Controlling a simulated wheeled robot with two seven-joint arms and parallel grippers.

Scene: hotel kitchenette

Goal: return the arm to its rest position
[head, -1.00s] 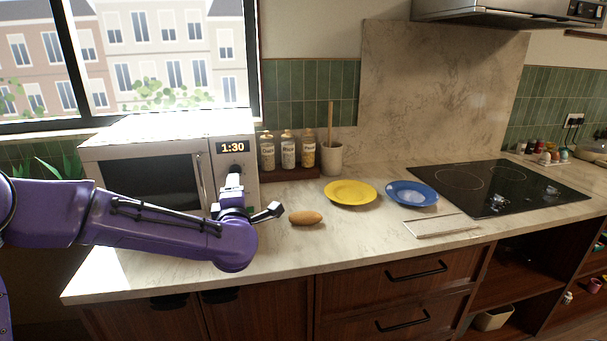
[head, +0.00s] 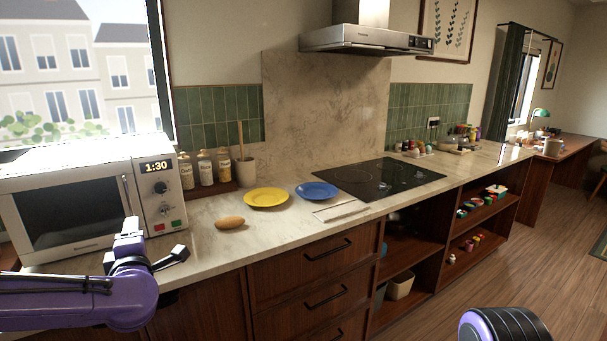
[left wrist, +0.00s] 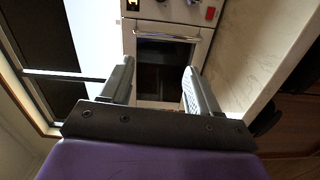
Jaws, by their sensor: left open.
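My left gripper (head: 150,252) is at the lower left of the head view, in front of the microwave, on a purple arm. In the left wrist view its two fingers (left wrist: 160,88) are apart with nothing between them, and the microwave (left wrist: 167,65) shows beyond. The microwave (head: 85,200) is shut and its display reads 1:30. At the bottom right of the head view is a rounded purple and black part of my own body, probably my right arm. My right gripper is not seen.
On the counter (head: 215,262) lie a brown oval bread-like item (head: 230,222), a yellow plate (head: 266,198) and a blue plate (head: 317,190). Jars (head: 205,168) stand behind. A black cooktop (head: 375,178) is farther right. The wooden floor (head: 480,270) at right is clear.

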